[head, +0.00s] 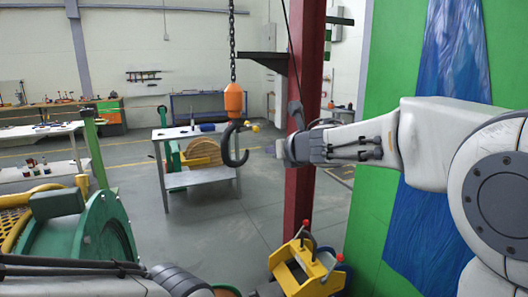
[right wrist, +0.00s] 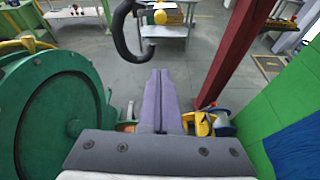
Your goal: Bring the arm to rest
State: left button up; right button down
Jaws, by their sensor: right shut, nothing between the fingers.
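My right arm reaches in from the right in the head view, roughly level. Its gripper (head: 276,149) is shut and empty, in front of the red column.
A dark crane hook (head: 236,158) hangs just left of my right gripper. The red column (head: 302,110) stands close by. A green wheel-like machine (head: 88,236) is at left, a yellow device (head: 305,268) below. A metal table (head: 187,181) stands farther back.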

jog(key=s+a+f+m+g+h, duration=0.1)
jog(key=s+f+m+g, duration=0.3)
jog(key=s+f+m, duration=0.4)
jog(key=s+a+f+m+g+h, duration=0.1)
jog(key=s+f+m+g, duration=0.4)
jog(key=s+m, duration=0.8)
jog(key=s+a+f+m+g+h, duration=0.1)
jog(key=s+f+m+g, duration=0.3)
jog(key=s+f+m, duration=0.6)
jog(key=s+f, duration=0.1)
jog(key=s, duration=0.8)
jog(key=shift+s+m+h, duration=0.25)
jog(key=shift+m+h, duration=0.05)
jog(key=shift+f, duration=0.1)
